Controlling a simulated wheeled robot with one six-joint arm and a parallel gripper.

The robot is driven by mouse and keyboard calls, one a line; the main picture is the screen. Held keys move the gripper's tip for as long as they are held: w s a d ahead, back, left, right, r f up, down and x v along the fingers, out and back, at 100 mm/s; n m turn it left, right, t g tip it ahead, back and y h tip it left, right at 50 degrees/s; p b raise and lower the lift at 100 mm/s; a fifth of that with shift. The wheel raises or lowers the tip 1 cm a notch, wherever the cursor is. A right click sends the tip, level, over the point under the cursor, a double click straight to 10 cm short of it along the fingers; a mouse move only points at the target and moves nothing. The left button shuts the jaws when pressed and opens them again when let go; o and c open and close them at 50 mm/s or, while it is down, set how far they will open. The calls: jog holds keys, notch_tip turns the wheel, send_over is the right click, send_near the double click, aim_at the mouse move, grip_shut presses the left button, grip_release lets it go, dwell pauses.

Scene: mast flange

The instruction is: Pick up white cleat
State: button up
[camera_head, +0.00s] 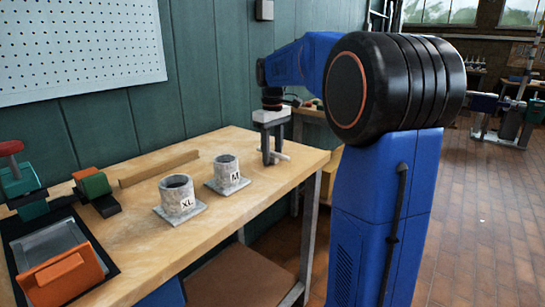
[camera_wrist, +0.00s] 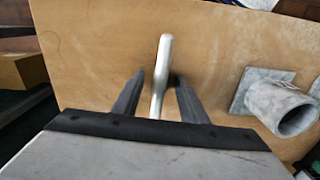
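The white cleat (camera_wrist: 165,52) is a slim pale bar standing out between the two dark fingers of my gripper (camera_wrist: 159,76) in the wrist view. There is a visible gap between the left finger and the cleat, and the right finger is closer to it. In the head view, the white cleat (camera_head: 284,155) shows as a small light bar at the far right end of the wooden workbench (camera_head: 140,240). My gripper (camera_head: 270,160) points down over it, fingers apart near the bench top. The fingers hide part of the cleat.
Two grey flanged sockets, marked XL (camera_head: 178,196) and M (camera_head: 228,174), stand on the bench left of my gripper. A wooden strip (camera_head: 160,167) lies behind them. Coloured tools and an orange-fronted tray (camera_head: 62,276) occupy the left end. A green wall (camera_head: 200,70) is behind.

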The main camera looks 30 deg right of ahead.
grip_shut()
jog(key=shift+r, duration=0.1)
